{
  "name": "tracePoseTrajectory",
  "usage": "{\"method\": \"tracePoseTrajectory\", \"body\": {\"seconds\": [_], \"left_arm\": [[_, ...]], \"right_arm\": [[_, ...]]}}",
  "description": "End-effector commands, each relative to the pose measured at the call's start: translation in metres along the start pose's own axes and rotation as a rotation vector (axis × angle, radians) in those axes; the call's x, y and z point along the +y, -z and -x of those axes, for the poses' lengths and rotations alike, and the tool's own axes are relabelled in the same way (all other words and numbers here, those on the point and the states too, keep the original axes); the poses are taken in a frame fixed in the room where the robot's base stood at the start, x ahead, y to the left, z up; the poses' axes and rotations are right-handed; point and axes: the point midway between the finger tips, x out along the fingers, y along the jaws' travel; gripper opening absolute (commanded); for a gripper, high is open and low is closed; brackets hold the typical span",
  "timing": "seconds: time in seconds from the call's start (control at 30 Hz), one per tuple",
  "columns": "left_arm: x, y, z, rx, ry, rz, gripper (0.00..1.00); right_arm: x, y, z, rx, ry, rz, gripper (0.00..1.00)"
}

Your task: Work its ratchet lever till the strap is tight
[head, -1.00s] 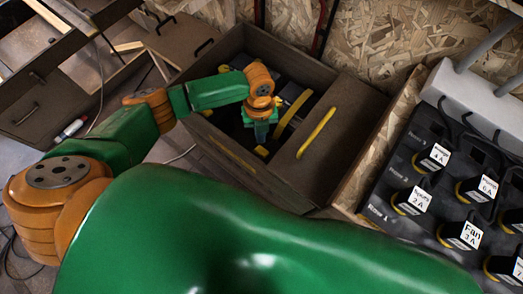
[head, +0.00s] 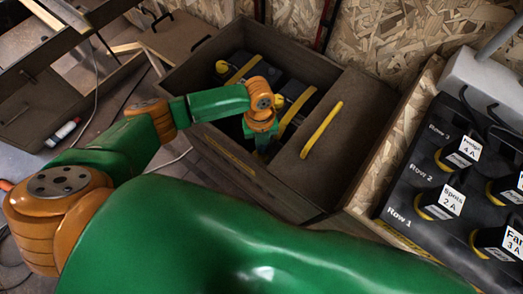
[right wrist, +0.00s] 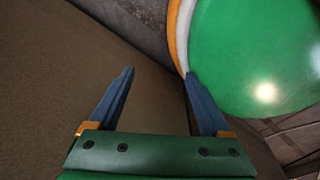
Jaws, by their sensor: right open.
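A brown open wooden box (head: 194,136) stands at the centre of the head view. Yellow straps (head: 297,114) run over dark objects (head: 289,88) inside it. I cannot make out the ratchet lever; it may be hidden behind my gripper. My left gripper (head: 263,150) points down into the box near the straps. Its fingertips are hidden, so I cannot tell whether it is open or touches anything. My right gripper (right wrist: 158,75) is open and empty in the right wrist view, with its two blue-grey fingers apart over a plain brown surface (right wrist: 50,80).
A yellow bar (head: 322,130) lies on the box's brown right-hand top (head: 350,120). A dark panel (head: 405,205) with labelled plugs stands at right. Chipboard wall (head: 388,30) closes off the back. A small bottle (head: 62,132) and cables lie on the floor at left.

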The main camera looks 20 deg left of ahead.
Motion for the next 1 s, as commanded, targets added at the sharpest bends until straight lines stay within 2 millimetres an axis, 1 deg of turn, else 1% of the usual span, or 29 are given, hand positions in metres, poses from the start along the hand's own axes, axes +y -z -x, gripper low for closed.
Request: {"method": "tracePoseTrajectory", "body": {"seconds": [0.03,0.13,0.2,0.23,0.37,0.53,0.63,1.0], "left_arm": [[0.0,-0.001,-0.012,0.001,-0.001,0.0,0.0],[0.0,-0.002,-0.023,0.001,-0.001,0.001,0.0],[0.0,-0.002,-0.026,0.001,0.0,0.0,0.0],[0.0,-0.002,-0.023,0.001,0.0,0.0,0.0],[0.0,-0.003,-0.022,0.0,0.0,0.0,0.0],[0.0,-0.024,-0.014,-0.003,0.001,0.003,0.0],[0.0,-0.031,-0.01,-0.002,-0.001,0.001,0.0],[0.0,-0.031,-0.009,0.001,-0.001,-0.001,0.0]], "right_arm": [[-0.001,-0.001,-0.01,0.0,0.002,0.0,0.82],[-0.004,-0.001,-0.018,0.001,0.005,-0.001,0.82],[-0.005,-0.001,-0.019,0.002,0.007,-0.002,0.82],[-0.006,0.0,-0.016,0.002,0.008,-0.003,0.82],[-0.008,0.0,-0.016,0.003,0.012,-0.004,0.82],[-0.009,0.0,-0.022,0.003,0.013,-0.004,0.82],[-0.009,0.0,-0.023,0.003,0.013,-0.004,0.82],[-0.001,-0.001,-0.022,0.003,0.0,-0.001,0.82]]}}
